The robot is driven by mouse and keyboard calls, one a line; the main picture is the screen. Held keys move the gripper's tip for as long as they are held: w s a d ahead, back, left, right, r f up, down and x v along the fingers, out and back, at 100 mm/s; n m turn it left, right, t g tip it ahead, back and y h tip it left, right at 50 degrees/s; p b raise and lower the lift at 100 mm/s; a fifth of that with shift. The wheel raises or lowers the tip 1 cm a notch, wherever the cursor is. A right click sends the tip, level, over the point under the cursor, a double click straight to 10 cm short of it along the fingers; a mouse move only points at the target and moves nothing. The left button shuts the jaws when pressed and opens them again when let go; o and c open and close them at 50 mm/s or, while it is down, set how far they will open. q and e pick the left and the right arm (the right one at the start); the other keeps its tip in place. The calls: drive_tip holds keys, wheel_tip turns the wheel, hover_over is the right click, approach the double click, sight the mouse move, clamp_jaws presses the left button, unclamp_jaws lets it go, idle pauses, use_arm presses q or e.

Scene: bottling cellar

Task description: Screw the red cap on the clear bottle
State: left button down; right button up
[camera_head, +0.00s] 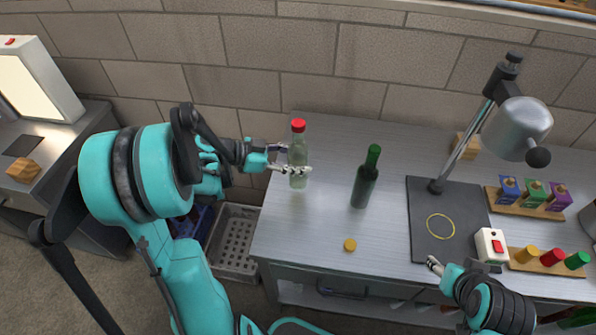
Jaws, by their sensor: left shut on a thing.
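The clear bottle (298,153) is upright near the back left of the metal table (310,225). A red cap (298,125) sits on its mouth; I cannot tell how tightly. My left gripper (291,168) reaches in from the left and is shut on the clear bottle's body, below the neck. One finger crosses in front of the glass. My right gripper (434,265) is low at the table's front edge, away from the bottle. Its fingers are small and partly hidden, so its opening is unclear.
A green bottle (365,180) stands right of the clear one. A yellow cap (350,244) lies near the front edge. A lamp (517,128) rises from a dark mat (420,197). Racks of small boxes (535,193) and coloured pieces (552,257) stand at the right, by a red-switch box (491,244).

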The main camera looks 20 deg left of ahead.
use_arm(q)
drive_tip(key=shift+r, duration=0.1)
drive_tip(key=shift+f+b, duration=0.95)
drive_tip(key=shift+f, duration=1.1)
drive_tip(key=shift+f, duration=0.1)
drive_tip(key=c, duration=0.7)
unclamp_jaws()
drive_tip(key=shift+s+a+r, duration=0.15)
drive_tip(key=shift+r, duration=0.1)
drive_tip(key=p+v, duration=0.3)
drive_tip(key=v, duration=0.8)
drive_tip(key=shift+s+a, duration=0.15)
drive_tip(key=shift+a, duration=0.05)
